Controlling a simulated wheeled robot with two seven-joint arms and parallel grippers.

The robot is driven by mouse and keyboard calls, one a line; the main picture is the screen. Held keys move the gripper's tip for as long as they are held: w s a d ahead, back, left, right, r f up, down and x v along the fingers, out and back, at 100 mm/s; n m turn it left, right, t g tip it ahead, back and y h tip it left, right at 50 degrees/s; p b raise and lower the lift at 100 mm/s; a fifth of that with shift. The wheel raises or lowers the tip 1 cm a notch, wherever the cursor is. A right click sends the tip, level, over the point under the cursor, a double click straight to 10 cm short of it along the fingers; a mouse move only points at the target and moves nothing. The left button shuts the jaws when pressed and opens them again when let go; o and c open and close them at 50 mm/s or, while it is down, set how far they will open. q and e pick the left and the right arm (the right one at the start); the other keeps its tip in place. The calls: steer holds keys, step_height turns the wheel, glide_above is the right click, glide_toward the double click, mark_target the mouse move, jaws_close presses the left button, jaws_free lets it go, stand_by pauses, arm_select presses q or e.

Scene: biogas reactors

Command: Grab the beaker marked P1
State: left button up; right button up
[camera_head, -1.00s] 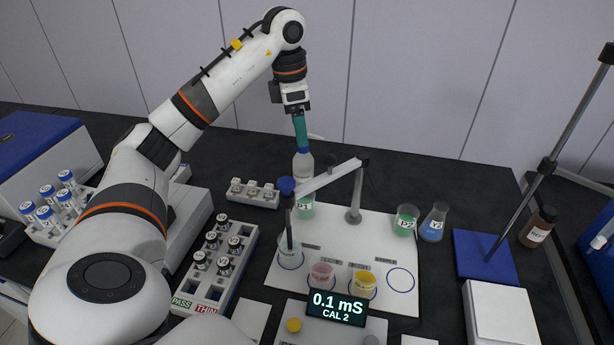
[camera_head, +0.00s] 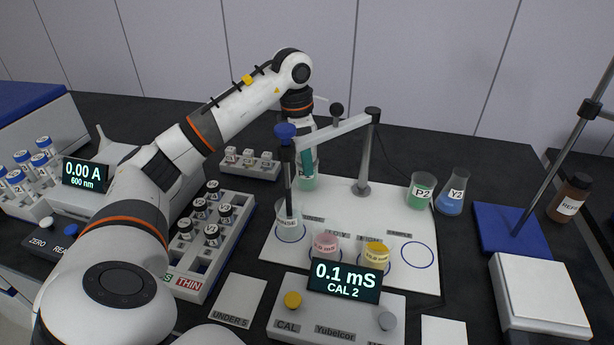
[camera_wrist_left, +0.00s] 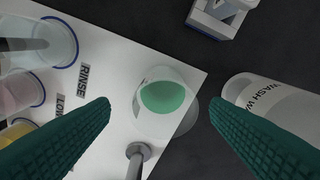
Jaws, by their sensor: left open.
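The beaker P1 (camera_head: 306,183) is a small clear beaker with green liquid at the back left of the white board, partly behind my left gripper (camera_head: 306,160). In the left wrist view the beaker (camera_wrist_left: 152,122) lies between and beyond the fingertips. My left gripper is open, with teal ribbed fingers on either side of the beaker's line; I cannot tell if either touches it. The label on this beaker is not readable now. Another green beaker, marked P2 (camera_head: 421,191), stands at the board's back right. My right gripper is not in view.
A wash bottle (camera_wrist_left: 275,98) stands close to the right finger. A probe arm on a post (camera_head: 363,160) reaches over the rinse beaker (camera_head: 288,222) in front of P1. Pink (camera_head: 326,245) and yellow (camera_head: 376,255) beakers and a Y2 flask (camera_head: 452,193) stand nearby.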

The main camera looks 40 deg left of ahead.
arm_select(q)
steer(key=shift+w+d+f, duration=0.1)
steer(key=shift+w+f, duration=0.1)
steer(key=shift+f, duration=1.4)
steer(key=shift+w+f, duration=0.2)
steer(key=shift+f, duration=1.35)
steer(key=shift+c, duration=0.3)
steer(key=shift+r, duration=0.1)
steer(key=c, duration=1)
